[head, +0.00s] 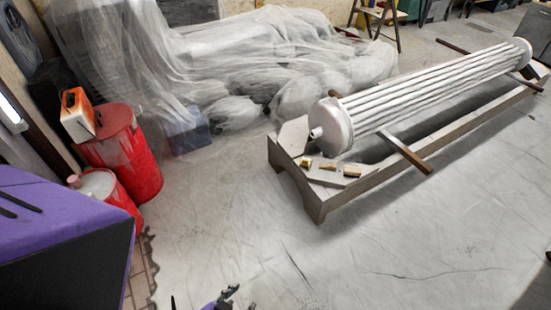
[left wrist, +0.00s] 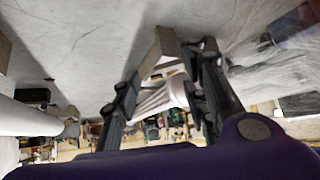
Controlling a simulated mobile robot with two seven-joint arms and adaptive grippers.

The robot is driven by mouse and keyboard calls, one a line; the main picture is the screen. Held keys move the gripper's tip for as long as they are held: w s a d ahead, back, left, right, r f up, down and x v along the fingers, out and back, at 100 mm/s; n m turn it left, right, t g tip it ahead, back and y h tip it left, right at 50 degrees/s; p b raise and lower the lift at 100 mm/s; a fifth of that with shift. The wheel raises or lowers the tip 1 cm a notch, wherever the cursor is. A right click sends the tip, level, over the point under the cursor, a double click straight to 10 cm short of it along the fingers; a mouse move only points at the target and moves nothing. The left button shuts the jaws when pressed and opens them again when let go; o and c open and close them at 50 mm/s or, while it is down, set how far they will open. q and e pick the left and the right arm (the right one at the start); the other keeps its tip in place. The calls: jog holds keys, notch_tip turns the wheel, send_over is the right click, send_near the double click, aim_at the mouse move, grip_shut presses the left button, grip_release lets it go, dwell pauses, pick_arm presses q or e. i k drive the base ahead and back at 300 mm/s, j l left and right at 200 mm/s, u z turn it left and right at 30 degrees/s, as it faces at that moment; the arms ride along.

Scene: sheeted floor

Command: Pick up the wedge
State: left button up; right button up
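Several small pieces lie on the near end of the low wooden bench (head: 318,206) in the head view. One is a light wooden block (head: 352,171) at the right, and another small piece (head: 306,162) lies at the left. They are too small for me to tell which is the wedge. My left gripper (head: 222,297) shows only partly at the bottom edge, well in front of the bench and apart from it. In the left wrist view its two dark fingers (left wrist: 163,75) are spread with nothing held between them. My right gripper is not in view.
A long ribbed tube bundle (head: 430,88) rests along the bench, with a wooden bar (head: 405,152) sticking out. Red drums (head: 125,150) and an orange-white canister (head: 78,115) stand at the left. Plastic-draped things (head: 230,60) fill the back. The sheeted floor before the bench is clear.

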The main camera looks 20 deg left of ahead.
aim_at(329, 166)
jog(key=u, duration=0.3)
jog(key=i+z, duration=0.1)
jog(key=z, duration=0.5)
jog(key=i+j+z, duration=0.45)
jog(key=j, duration=0.2)
jog(key=j+z, duration=0.2)
jog(key=i+j, duration=0.1)
jog(key=j, duration=0.25)
jog(key=i+j, duration=0.15)
jog(key=j, duration=0.2)
jog(key=i+j+z, duration=0.1)
jog(key=j, duration=0.3)
jog(key=i+j, duration=0.15)
jog(key=j, duration=0.2)
jog(key=i+j, duration=0.1)
jog(key=j, duration=0.25)
jog(key=z, duration=0.05)
